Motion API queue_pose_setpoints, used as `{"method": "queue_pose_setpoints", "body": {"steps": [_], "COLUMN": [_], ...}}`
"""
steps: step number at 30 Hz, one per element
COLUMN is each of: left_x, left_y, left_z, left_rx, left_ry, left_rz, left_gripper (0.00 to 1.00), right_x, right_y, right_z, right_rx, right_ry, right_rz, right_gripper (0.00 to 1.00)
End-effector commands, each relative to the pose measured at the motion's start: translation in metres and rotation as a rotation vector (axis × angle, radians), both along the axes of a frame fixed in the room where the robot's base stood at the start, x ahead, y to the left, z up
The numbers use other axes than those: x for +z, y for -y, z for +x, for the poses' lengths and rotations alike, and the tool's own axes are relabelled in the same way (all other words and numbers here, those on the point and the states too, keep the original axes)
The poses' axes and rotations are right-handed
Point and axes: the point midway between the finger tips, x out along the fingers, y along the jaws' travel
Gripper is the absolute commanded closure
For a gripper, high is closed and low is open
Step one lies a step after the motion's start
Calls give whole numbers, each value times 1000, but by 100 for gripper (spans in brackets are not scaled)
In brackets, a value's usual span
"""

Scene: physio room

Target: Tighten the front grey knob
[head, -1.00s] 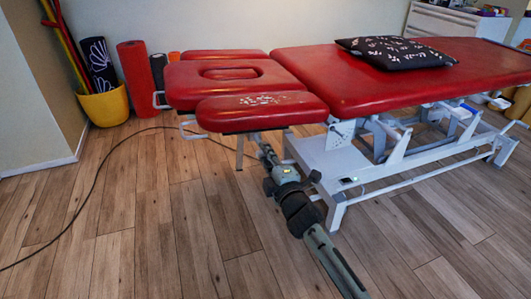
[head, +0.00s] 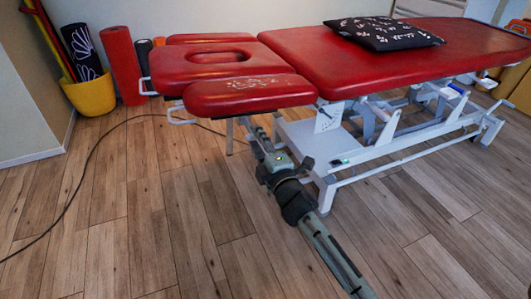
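The red treatment table (head: 390,60) has a split head section with a face opening. My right arm reaches up from the bottom of the head view. Its gripper (head: 252,130) is just below the front edge of the near red headrest pad (head: 250,93). The fingers are small and dark, and I cannot tell whether they are open or shut. I cannot make out the front grey knob; it may be hidden by the gripper or the pad. My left gripper is not in view.
The table's white metal frame (head: 365,160) stands close to the right of my arm. A dark cable (head: 95,155) runs across the wooden floor on the left. A yellow bucket (head: 92,97) and red roll (head: 123,65) stand by the wall.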

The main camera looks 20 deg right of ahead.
Motion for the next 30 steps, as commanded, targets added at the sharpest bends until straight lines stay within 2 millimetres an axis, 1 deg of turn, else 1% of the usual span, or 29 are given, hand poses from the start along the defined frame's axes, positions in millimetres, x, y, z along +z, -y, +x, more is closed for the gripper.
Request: {"method": "queue_pose_setpoints", "body": {"steps": [1, 9, 12, 15, 20, 30], "left_x": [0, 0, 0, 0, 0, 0], "left_y": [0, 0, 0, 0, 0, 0], "left_z": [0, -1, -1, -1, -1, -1], "left_rx": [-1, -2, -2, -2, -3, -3], "left_ry": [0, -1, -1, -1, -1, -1], "left_rz": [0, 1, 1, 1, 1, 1], "left_gripper": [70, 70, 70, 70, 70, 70], "right_x": [-1, -1, -1, 0, 0, 0], "right_y": [1, 2, 3, 3, 4, 4], "right_z": [-11, -69, -85, -96, -103, -103], "right_rx": [0, 0, -1, 0, 0, 0], "right_ry": [-2, -3, -3, -1, 0, 0], "right_rz": [0, 1, 1, 1, 0, 0], "right_gripper": [65, 65, 65, 65, 65, 65]}}
